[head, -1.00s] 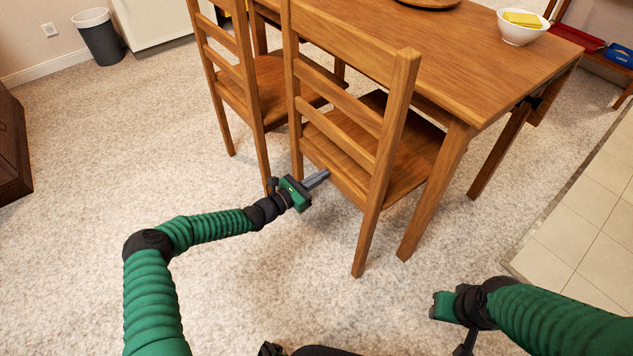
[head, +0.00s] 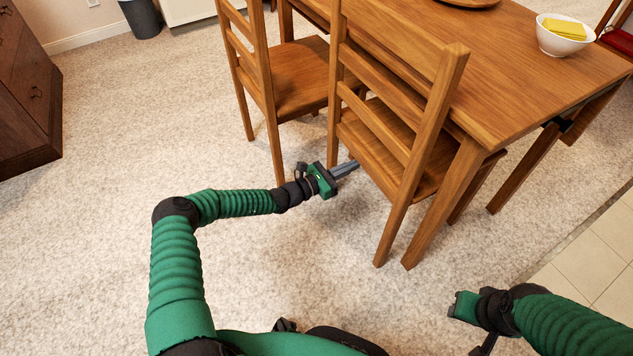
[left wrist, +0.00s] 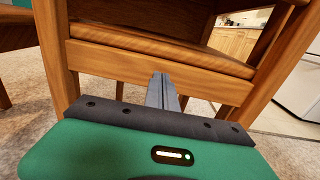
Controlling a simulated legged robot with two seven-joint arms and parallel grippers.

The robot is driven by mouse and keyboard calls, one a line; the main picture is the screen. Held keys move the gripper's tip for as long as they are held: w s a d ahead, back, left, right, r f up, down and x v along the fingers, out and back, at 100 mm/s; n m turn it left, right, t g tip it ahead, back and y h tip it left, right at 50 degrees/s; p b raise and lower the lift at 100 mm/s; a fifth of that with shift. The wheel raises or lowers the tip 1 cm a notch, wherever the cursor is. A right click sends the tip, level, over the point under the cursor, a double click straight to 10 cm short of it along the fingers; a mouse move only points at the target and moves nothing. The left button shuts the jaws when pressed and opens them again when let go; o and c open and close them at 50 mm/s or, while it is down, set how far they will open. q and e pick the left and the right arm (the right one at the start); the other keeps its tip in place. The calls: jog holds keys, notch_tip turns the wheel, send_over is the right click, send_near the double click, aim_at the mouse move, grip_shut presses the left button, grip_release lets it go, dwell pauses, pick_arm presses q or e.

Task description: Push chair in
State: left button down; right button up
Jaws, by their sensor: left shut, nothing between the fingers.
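The near wooden chair (head: 399,128) stands upright at the long side of the wooden table (head: 510,70), its ladder back towards me. Its seat is partly under the tabletop. My left gripper (head: 352,166) is shut and empty, with its tips at the rear of the chair below the seat, between the back legs. In the left wrist view the closed fingers (left wrist: 163,88) point at the rail under the seat (left wrist: 205,81) and appear to touch it. My right gripper (head: 465,307) is at lower right, away from the chair; its fingers are not clear.
A second wooden chair (head: 297,78) stands to the left along the same side. A white bowl (head: 563,39) with yellow contents is on the table. A dark cabinet (head: 27,95) is at the left and a bin (head: 140,17) at the back. Open carpet (head: 130,130) lies between.

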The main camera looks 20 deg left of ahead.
pick_arm(q)
jog(key=p+v, duration=0.3)
jog(key=v, duration=0.5)
jog(key=shift+a+p, duration=0.3)
jog(key=shift+p, duration=0.1)
jog(key=s+d+m+g, duration=1.2)
jog(key=s+m, duration=0.2)
jog(key=s, duration=0.1)
jog(key=s+a+r+m+g+y, duration=0.3)
jog(key=s+m+y, duration=0.2)
jog(key=s+m, duration=0.15)
jog(key=s+a+r+m+t+y, duration=0.3)
jog(key=s+a+r+m+y, duration=0.4)
jog(key=r, duration=0.4)
notch_tip(320, 180, up, 38)
jog(key=m+h+p, duration=0.1)
jog(key=p, duration=3.7)
jog(key=shift+w+f, duration=0.15)
jog(key=shift+f, duration=0.05)
